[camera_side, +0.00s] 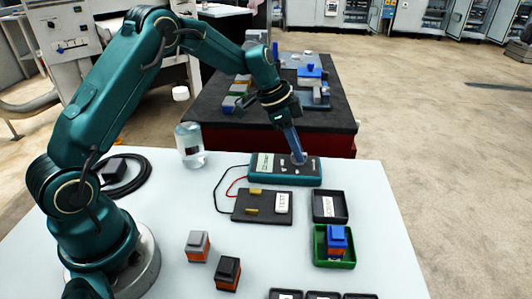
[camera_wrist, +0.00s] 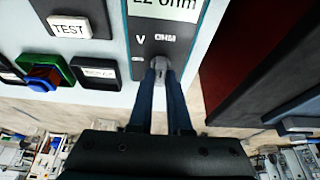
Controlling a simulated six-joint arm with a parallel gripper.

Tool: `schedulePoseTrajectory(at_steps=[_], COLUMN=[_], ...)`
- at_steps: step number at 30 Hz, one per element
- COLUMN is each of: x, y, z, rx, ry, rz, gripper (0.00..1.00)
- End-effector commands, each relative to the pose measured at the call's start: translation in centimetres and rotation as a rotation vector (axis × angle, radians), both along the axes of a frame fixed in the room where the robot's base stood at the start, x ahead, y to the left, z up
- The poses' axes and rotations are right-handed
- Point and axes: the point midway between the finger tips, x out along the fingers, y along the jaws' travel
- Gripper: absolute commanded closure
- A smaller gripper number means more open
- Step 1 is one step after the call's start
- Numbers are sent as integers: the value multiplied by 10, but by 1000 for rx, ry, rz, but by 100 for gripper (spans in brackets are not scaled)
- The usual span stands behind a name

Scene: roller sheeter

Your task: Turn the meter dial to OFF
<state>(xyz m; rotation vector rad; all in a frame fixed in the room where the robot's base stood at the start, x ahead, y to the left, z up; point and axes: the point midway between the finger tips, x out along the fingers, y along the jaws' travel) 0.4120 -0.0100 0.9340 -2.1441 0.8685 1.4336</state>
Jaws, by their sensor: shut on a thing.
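The teal meter (camera_side: 262,178) lies on the white table with its dark face up. In the wrist view the meter (camera_wrist: 185,22) has a light display reading what looks like "22 ohm", cut by the top edge. Labels "V" and "OHM" are legible below it, with a smaller unreadable label at the left. The grey dial (camera_wrist: 160,66) sits below the labels, between my fingertips. My gripper (camera_side: 298,158) points down onto the meter's right part and is shut on the dial; it also shows in the wrist view (camera_wrist: 161,80). The dial's pointing direction is unclear.
A dark board marked "TEST" (camera_side: 242,208) lies in front of the meter, with red and black leads at its left. A black tray (camera_side: 343,208) and a green tray (camera_side: 319,252) with a blue-topped block stand right. A glass jar (camera_side: 190,150) stands behind left. Two blocks lie in front.

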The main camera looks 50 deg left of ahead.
Motion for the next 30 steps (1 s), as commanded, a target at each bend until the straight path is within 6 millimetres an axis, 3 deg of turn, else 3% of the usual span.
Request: schedulePoseTrajectory(at_steps=[11,30], x=[-1,-1], y=[-2,-6], z=[1,1], rx=[1,3], ry=[-2,-7], rz=[200,795], gripper=[100,100])
